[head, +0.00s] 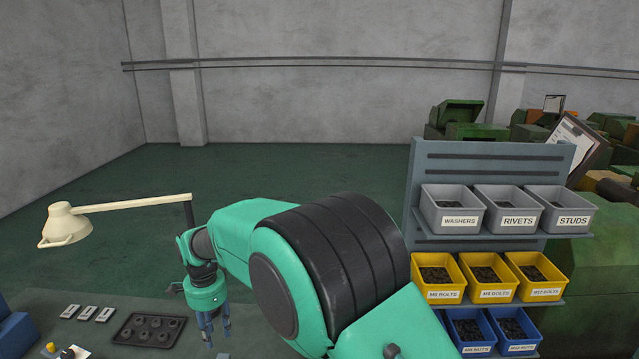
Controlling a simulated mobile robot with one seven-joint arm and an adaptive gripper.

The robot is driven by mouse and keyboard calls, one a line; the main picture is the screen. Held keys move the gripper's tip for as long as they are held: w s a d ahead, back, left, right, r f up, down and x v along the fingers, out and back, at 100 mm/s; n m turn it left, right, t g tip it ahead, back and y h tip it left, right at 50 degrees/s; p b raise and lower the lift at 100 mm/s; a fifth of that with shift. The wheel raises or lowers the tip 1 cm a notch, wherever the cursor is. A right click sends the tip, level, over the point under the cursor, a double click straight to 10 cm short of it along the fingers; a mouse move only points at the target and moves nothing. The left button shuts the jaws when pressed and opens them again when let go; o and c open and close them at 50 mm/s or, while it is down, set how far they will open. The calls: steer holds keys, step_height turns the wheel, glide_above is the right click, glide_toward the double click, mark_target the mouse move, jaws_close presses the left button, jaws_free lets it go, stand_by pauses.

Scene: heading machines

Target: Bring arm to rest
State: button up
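My arm, green with black bands, reaches from the lower right across the middle of the head view. My gripper (216,330) hangs from its end, pointing down, at the lower left of the arm. Its bluish fingers look apart, with nothing visible between them. It is over the bench area, to the right of a dark tray with round recesses (148,330). The bench right under the fingers is partly out of the frame.
A cream lamp (68,226) stretches its arm over the bench at left. Small labelled plates (86,312) lie near the tray. At right, a grey rack (480,163) holds grey bins (452,209), yellow bins (437,278) and blue bins (470,332). Green machines (462,115) stand behind it.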

steer(key=s+d+r+n+t+b, duration=0.1)
steer(key=s+d+r, duration=0.1)
steer(key=d+r, duration=0.6)
steer(key=s+d+r+n+t+b, duration=0.1)
steer(key=s+d+r+n+b, duration=0.15)
steer(key=d, duration=1.05)
steer(key=s+d+r+n+b, duration=0.1)
steer(key=s+d+r, duration=0.1)
steer(key=d+r, duration=0.65)
steer(key=s+d+f+n+t+b, duration=0.1)
steer(key=s+d+f+n+b, duration=0.1)
steer(key=s+d, duration=0.9)
steer(key=s+d+f+n+t+b, duration=0.2)
steer(key=s+d+f, duration=0.1)
steer(key=s+d, duration=0.8)
steer(key=shift+s+f, duration=0.3)
steer(key=shift+s, duration=0.6)
